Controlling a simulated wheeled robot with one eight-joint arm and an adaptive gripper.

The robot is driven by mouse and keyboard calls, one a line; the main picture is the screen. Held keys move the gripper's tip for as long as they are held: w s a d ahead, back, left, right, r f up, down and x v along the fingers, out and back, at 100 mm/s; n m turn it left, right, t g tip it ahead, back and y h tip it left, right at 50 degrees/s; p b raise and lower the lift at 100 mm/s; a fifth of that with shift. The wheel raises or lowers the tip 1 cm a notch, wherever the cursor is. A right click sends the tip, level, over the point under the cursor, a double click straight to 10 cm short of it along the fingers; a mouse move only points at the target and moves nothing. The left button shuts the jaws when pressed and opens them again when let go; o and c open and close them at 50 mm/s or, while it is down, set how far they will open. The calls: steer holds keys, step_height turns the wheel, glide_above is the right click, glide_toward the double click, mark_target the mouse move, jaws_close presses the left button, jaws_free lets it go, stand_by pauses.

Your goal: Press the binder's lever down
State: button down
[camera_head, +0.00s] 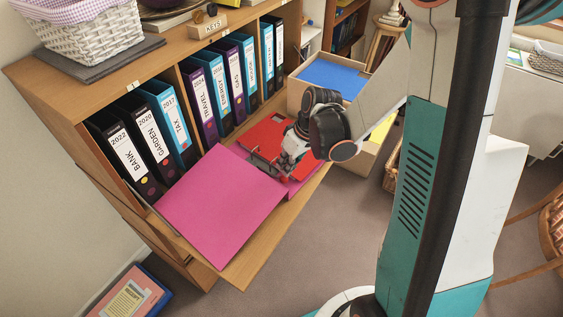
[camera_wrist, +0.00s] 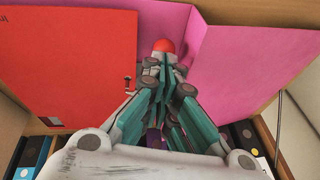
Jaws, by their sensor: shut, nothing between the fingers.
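A pink binder (camera_head: 222,205) lies open on the fold-down desk board, its broad cover toward the front. A red sheet or cover (camera_head: 272,135) lies at its far side; it also shows in the wrist view (camera_wrist: 70,60). A metal mechanism (camera_head: 266,166) shows beside my gripper. In the wrist view, a round red knob (camera_wrist: 163,46), seemingly the lever's end, stands just beyond my fingertips. My gripper (camera_head: 284,164) is shut and empty, low over the binder. Its fingers (camera_wrist: 163,66) hide most of the lever, so I cannot tell its angle or whether they touch it.
Upright labelled binders (camera_head: 163,122) fill the shelf behind the desk board (camera_head: 262,252). A cardboard box (camera_head: 365,160) with a blue sheet stands to the right. A wicker basket (camera_head: 88,30) sits on top of the cabinet.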

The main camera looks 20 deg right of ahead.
steer(key=shift+f, duration=0.4)
steer(key=shift+s+r, duration=0.1)
steer(key=shift+r, duration=0.1)
steer(key=shift+r, duration=0.15)
steer(key=shift+r+p, duration=0.8)
steer(key=shift+r, duration=0.15)
steer(key=d+p+v, duration=0.1)
steer(key=p+v, duration=0.4)
steer(key=v, duration=0.7)
steer(key=shift+s+p, duration=0.35)
steer(key=shift+s, duration=0.05)
